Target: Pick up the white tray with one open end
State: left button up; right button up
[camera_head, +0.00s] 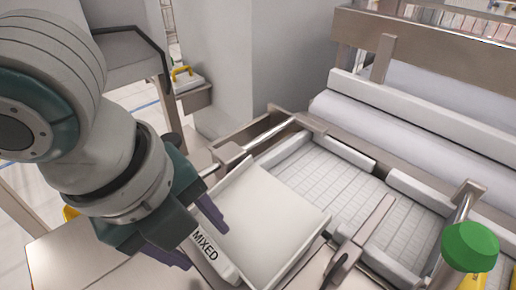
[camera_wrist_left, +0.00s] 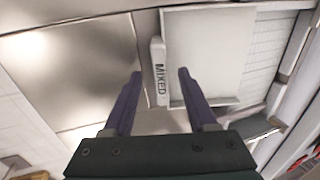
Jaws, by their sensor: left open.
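The white tray (camera_head: 262,215) is a shallow, pale, rectangular piece with low raised edges, at the lower middle of the head view. It lies at the near left side of the machine bed. It also shows in the left wrist view (camera_wrist_left: 208,50), right of centre. My left gripper (camera_head: 192,232) is open and empty, at the tray's left side near a white strip marked MIXED (camera_head: 207,252). In the left wrist view the strip shows between the fingertips (camera_wrist_left: 160,72) of my left gripper. I cannot tell how high the fingers are above it. My right gripper is not in view.
A white slatted bed (camera_head: 325,183) lies beyond the tray, with white rollers (camera_head: 420,125) behind it. A metal bracket (camera_head: 355,245) stands close to the tray's right. A green knob (camera_head: 470,247) is at the lower right. A flat panel (camera_wrist_left: 65,65) lies left of the strip.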

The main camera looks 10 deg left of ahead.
pick_arm(q)
jog(key=shift+x, duration=1.25)
grip_shut()
